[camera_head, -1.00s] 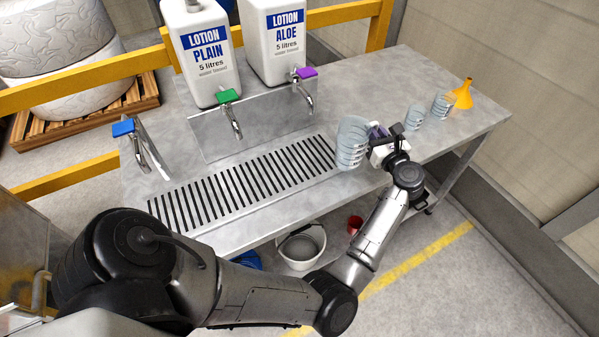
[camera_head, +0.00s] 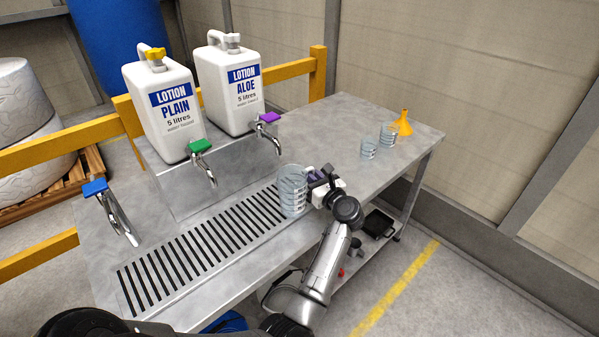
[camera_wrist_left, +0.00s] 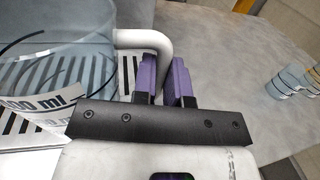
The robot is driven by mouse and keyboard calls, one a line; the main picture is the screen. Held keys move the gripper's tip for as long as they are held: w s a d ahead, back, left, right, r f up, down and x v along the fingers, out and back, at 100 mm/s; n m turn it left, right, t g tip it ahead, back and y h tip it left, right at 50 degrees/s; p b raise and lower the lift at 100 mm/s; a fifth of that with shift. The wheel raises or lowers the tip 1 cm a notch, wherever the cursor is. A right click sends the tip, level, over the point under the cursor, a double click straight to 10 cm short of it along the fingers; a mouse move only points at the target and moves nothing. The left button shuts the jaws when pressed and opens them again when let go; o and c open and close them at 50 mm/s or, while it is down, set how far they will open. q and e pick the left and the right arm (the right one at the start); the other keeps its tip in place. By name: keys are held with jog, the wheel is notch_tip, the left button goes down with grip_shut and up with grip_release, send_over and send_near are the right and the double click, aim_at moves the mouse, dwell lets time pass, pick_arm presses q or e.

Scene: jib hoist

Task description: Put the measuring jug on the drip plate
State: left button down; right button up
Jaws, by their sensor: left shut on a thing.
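The measuring jug (camera_head: 292,190) is clear and bluish with printed marks, at the right end of the slotted drip plate (camera_head: 200,248). My left gripper (camera_head: 317,178) is on the jug's right side, shut on its handle. In the left wrist view the purple fingers (camera_wrist_left: 167,82) close around the pale handle (camera_wrist_left: 146,40). The jug body (camera_wrist_left: 60,62) is at the left there, with plate slots seen through and below it. The jug looks upright. I cannot tell whether its base touches the plate. My right gripper is not in view.
Lotion containers PLAIN (camera_head: 172,110) and ALOE (camera_head: 230,88) stand behind the plate, with green (camera_head: 199,146) and purple (camera_head: 269,117) taps. A blue-handled tap (camera_head: 95,188) is at left. Two smaller beakers (camera_head: 368,148) (camera_head: 388,134) and an orange funnel (camera_head: 403,123) stand at the back right.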

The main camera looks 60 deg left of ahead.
pick_arm(q)
jog(key=shift+a, duration=1.9)
jog(key=a+b, duration=0.1)
jog(key=a, duration=0.2)
jog(key=shift+a, duration=0.4)
jog(key=shift+a+f+b, duration=0.1)
jog(key=shift+f+b, duration=0.25)
jog(key=shift+f, duration=0.15)
jog(key=shift+w+f, duration=0.1)
jog(key=shift+f, duration=0.05)
jog(key=shift+d+f, duration=0.15)
jog(key=shift+d, duration=0.05)
